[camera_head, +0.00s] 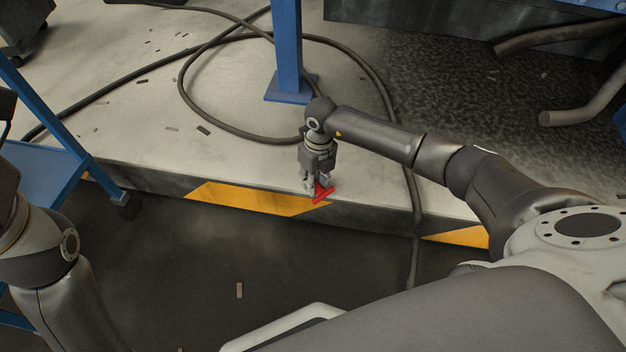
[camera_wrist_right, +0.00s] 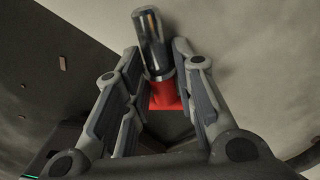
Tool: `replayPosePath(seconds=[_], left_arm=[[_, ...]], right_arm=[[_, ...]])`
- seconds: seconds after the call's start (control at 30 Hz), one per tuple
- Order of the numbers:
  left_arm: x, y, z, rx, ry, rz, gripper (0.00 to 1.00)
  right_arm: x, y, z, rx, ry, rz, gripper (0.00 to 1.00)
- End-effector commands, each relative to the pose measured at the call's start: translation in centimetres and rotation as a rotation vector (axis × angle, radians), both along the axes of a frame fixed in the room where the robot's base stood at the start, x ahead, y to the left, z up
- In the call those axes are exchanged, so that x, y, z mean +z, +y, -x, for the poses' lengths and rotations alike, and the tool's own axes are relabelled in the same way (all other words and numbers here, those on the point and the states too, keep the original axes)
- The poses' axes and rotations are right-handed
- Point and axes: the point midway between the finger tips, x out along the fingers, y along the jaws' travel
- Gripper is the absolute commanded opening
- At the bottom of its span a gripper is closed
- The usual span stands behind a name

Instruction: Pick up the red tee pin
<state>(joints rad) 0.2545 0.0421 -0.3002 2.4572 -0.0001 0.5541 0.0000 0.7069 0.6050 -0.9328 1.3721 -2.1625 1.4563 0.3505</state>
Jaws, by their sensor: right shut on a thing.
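The red tee pin (camera_head: 322,194) is at the front edge of the raised grey platform in the head view, with its red bar below my right gripper (camera_head: 316,186). In the right wrist view the pin shows a red part (camera_wrist_right: 166,94) and a shiny metal shaft (camera_wrist_right: 152,42). My right gripper (camera_wrist_right: 158,72) has its two fingers on either side of the pin and is shut on it. Whether the pin still touches the platform I cannot tell. My left arm is at the left of the head view, but its gripper is out of the picture.
The platform (camera_head: 150,140) has a yellow and dark striped front edge (camera_head: 250,198). A blue post (camera_head: 288,50) stands behind my right gripper. A black cable (camera_head: 185,85) loops over the platform. A blue frame (camera_head: 50,165) is at the left.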

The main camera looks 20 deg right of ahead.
Motion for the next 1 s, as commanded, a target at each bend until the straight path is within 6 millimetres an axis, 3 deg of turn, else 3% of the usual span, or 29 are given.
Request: replayPosePath(seconds=[0.1, 0.13, 0.3, 0.67, 0.77, 1.0], left_arm=[[0.0, 0.0, -0.1, 0.000, 0.001, 0.000, 0.00], [0.0, 0.0, 0.0, 0.000, 0.001, 0.000, 0.00], [0.0, 0.0, 0.0, 0.000, 0.001, 0.000, 0.00], [0.0, 0.0, 0.1, 0.001, 0.000, -0.001, 0.00], [0.0, 0.0, 0.1, 0.001, -0.001, -0.001, 0.00], [0.0, 0.0, 0.0, 0.000, -0.001, -0.001, 0.00]], right_arm=[[0.0, 0.0, 0.0, 0.000, -0.001, 0.000, 0.00], [0.0, 0.0, 0.0, 0.000, -0.001, 0.000, 0.29], [0.0, 0.0, 0.0, 0.000, -0.001, 0.000, 0.50], [0.3, 0.0, -0.1, 0.000, -0.002, 0.000, 0.50], [1.4, -0.1, -0.2, 0.000, -0.004, -0.001, 0.50], [6.3, -0.6, -0.3, 0.000, -0.006, 0.001, 0.50]])
